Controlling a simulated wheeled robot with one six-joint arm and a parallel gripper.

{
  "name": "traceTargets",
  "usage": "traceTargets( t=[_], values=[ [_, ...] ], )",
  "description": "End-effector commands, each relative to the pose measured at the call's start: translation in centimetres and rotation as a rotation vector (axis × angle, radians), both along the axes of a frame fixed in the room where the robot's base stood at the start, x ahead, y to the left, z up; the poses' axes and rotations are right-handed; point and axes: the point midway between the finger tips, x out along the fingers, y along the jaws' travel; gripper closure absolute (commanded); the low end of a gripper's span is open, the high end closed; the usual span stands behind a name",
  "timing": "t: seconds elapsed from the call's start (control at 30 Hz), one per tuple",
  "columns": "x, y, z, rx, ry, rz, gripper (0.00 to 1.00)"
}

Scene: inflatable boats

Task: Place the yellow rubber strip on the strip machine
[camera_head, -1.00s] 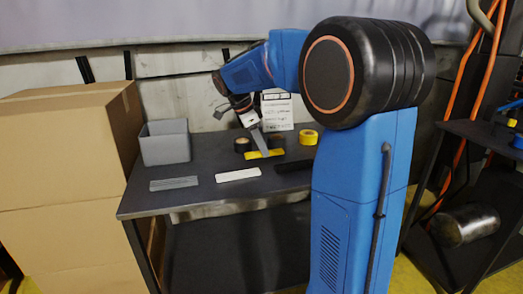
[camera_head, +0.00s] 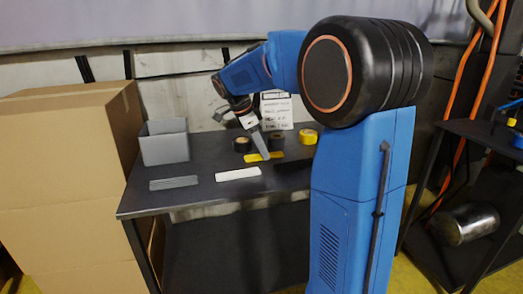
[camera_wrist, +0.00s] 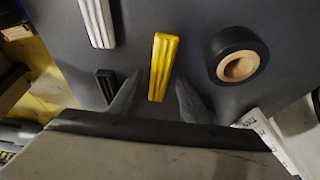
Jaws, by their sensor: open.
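The yellow rubber strip (camera_head: 264,157) lies flat on the dark table (camera_head: 206,199). In the wrist view the yellow strip (camera_wrist: 163,67) is ridged and lies between and just ahead of my gripper's fingers. My gripper (camera_head: 265,157) points down at the strip from above. In the wrist view my gripper (camera_wrist: 155,100) has its two fingers spread apart, one on each side of the strip's near end, with nothing held. I cannot tell how high the fingertips are above the table. No strip machine can be made out.
A white strip (camera_head: 238,174), a grey strip (camera_head: 174,183) and a grey bin (camera_head: 164,142) are on the table's left part. Cardboard boxes (camera_head: 60,190) stand left; a dark shelf (camera_head: 480,140) stands right.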

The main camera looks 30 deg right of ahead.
Motion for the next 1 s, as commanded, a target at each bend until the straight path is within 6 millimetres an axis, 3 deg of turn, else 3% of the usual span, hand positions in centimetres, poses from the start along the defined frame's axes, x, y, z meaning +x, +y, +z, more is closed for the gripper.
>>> traceTargets(
  t=[0.6, 1.0],
  values=[
    [1.1, 3.8, 9.5, 0.0, -0.001, 0.001, 0.57],
    [0.8, 4.4, 10.8, 0.005, 0.001, 0.019, 0.57]
  ],
)
